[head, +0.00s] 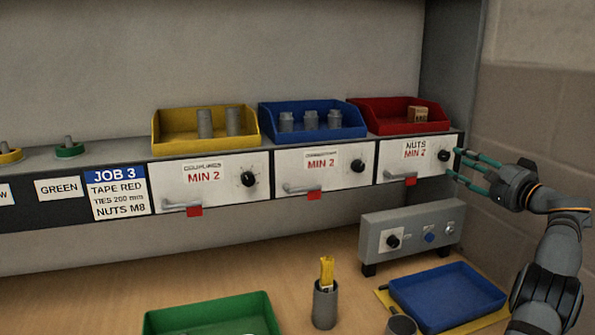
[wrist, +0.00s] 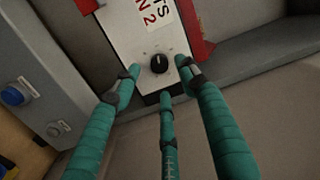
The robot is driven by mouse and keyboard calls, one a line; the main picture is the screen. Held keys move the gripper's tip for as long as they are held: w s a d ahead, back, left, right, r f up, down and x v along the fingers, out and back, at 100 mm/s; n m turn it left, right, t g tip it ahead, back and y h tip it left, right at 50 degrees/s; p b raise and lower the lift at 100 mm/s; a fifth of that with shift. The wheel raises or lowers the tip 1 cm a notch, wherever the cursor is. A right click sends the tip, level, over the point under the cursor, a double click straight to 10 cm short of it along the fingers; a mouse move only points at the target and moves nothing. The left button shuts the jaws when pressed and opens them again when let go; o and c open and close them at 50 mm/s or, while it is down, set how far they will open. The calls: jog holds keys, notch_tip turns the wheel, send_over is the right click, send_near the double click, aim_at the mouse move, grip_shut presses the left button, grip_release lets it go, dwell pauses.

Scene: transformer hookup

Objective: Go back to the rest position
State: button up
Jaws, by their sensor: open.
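My gripper (head: 463,164) is open, with its teal fingers at the right end of the shelf front, around the black knob (head: 443,156) of the NUTS MIN 2 panel (head: 408,158). In the wrist view my gripper (wrist: 160,85) has fingertips on both sides of the knob (wrist: 159,63) and one below it. A small gap shows between the fingertips and the knob; I cannot tell if any finger touches the panel. My gripper holds nothing.
A red bin (head: 385,127) sits above this panel, with blue (head: 272,122) and yellow (head: 162,140) bins to its left. A grey control box (head: 410,237) stands below on the wooden table, behind a blue tray (head: 446,292). A block wall (head: 535,120) is close on the right.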

aim_at(447, 158)
jog(key=v, duration=0.8)
jog(key=x, duration=1.1)
jog(key=shift+w, duration=0.1)
jog(key=shift+w+a, duration=0.25)
jog(key=shift+w, duration=0.15)
jog(key=m+b, duration=0.1)
jog(key=m, duration=0.4)
jog(key=shift+f+t+b, duration=0.1)
jog(key=shift+t+b, duration=0.2)
jog(key=m, duration=0.4)
jog(key=shift+a+h, duration=0.1)
jog(key=shift+h, duration=0.2)
jog(key=m, duration=0.5)
jog(key=shift+s+p, duration=0.1)
jog(key=shift+p, duration=0.2)
jog(key=m+h+p, duration=0.1)
jog(key=m, duration=0.3)
